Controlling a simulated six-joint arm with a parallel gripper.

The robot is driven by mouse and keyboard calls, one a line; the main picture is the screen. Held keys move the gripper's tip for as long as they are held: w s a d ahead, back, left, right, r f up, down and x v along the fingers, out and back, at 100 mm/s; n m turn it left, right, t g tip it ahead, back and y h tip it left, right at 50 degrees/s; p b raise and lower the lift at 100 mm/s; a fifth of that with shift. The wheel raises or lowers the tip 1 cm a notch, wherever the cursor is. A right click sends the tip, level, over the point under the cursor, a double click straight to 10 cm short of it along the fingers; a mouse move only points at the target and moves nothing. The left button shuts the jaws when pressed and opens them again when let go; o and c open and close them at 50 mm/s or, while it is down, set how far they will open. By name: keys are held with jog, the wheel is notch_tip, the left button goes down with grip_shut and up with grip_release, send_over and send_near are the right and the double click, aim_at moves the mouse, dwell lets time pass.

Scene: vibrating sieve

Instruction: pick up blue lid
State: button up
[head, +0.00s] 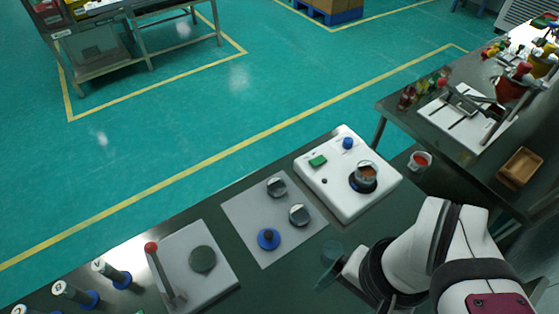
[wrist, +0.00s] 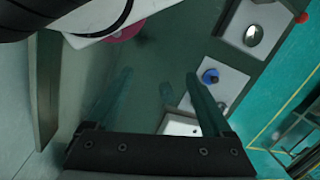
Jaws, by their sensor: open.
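The blue lid (head: 268,238), round with a dark knob, lies on the near part of a grey mat (head: 250,213). In the wrist view the blue lid (wrist: 210,76) shows beyond and to the right of the finger tips. My gripper (head: 331,266) is open and empty, to the right of the lid and apart from it, over the dark table. Its two translucent green fingers stand apart in the wrist view (wrist: 159,80). Two metal-topped round pieces (head: 277,187) (head: 299,215) lie on the same mat.
A white machine (head: 325,178) with a green switch, a blue knob and a cup stands behind the mat. A plate with a red-tipped lever (head: 152,248) and dark disc lies to the left. Blue-based cylinders (head: 112,273) stand farther left. A side bench (head: 390,104) is at right.

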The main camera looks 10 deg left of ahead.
jog(key=c, duration=0.3)
jog(key=m+t+h, duration=0.7)
jog(key=m+t, duration=0.6)
jog(key=m, duration=2.2)
send_near(268, 235)
jog(key=x, duration=0.8)
